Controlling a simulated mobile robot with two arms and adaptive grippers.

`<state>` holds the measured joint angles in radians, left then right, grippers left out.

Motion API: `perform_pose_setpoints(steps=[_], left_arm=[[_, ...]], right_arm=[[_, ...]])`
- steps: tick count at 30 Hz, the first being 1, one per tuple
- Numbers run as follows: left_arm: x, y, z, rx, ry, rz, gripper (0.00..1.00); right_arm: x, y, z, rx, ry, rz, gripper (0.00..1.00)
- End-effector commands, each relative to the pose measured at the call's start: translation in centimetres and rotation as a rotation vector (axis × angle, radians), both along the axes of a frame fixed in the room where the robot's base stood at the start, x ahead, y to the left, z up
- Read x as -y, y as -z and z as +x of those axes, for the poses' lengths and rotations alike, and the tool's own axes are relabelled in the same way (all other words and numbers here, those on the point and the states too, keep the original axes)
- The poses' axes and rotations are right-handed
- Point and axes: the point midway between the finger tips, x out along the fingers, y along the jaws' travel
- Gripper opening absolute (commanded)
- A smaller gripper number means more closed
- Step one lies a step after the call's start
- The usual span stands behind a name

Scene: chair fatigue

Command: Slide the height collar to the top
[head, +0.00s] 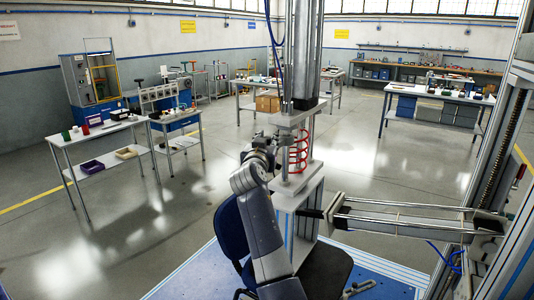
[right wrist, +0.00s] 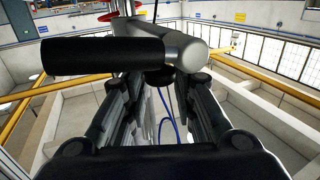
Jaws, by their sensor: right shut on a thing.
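The test rig's vertical column (head: 304,50) rises at the centre of the head view. The height collar seems to be the small grey fitting (head: 281,143) beside the red coil, though my gripper partly hides it. My right arm comes up from the bottom, and my right gripper (head: 264,142) is at this fitting. In the right wrist view, a black handle (right wrist: 100,57) joined to a silver cylinder (right wrist: 190,45) lies across the fingers. The right gripper (right wrist: 160,85) is shut on this part. The exact finger contact is hidden. My left gripper is not in view.
A dark blue chair (head: 231,230) stands below on the blue base plate. A horizontal actuator (head: 400,218) reaches in from the right frame. Work tables (head: 95,132) stand farther back, with open floor between.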

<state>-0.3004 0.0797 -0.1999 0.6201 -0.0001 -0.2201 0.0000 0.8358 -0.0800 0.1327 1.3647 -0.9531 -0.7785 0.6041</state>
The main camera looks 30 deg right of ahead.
Motion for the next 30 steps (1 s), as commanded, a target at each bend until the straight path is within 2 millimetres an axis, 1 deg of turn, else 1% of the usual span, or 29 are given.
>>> perform_pose_setpoints(steps=[1, 10, 11, 12, 13, 24, 26, 30], left_arm=[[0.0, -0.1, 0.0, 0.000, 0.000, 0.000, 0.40], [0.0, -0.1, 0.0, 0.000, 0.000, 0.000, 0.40], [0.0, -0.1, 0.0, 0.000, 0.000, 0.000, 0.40], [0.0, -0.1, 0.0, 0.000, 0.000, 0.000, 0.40], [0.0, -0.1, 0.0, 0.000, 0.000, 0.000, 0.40], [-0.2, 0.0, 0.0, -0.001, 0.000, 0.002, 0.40], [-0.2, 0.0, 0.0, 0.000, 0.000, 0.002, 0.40], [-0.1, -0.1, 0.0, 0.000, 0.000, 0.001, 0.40]], right_arm=[[-0.1, -0.9, 0.0, 0.010, -0.002, -0.004, 0.00], [0.0, -1.4, 0.0, 0.013, -0.002, -0.008, 0.00], [0.0, -1.4, 0.0, 0.013, -0.002, -0.008, 0.30], [0.0, -1.5, 0.0, 0.014, -0.003, -0.008, 0.39], [0.0, -1.5, 0.0, 0.014, -0.003, -0.008, 0.44], [-0.2, -0.9, -0.1, 0.005, -0.002, -0.004, 0.44], [-0.4, -0.8, -0.4, 0.004, -0.002, -0.003, 0.44], [-1.4, -0.8, -1.6, 0.005, -0.003, -0.003, 0.44]])
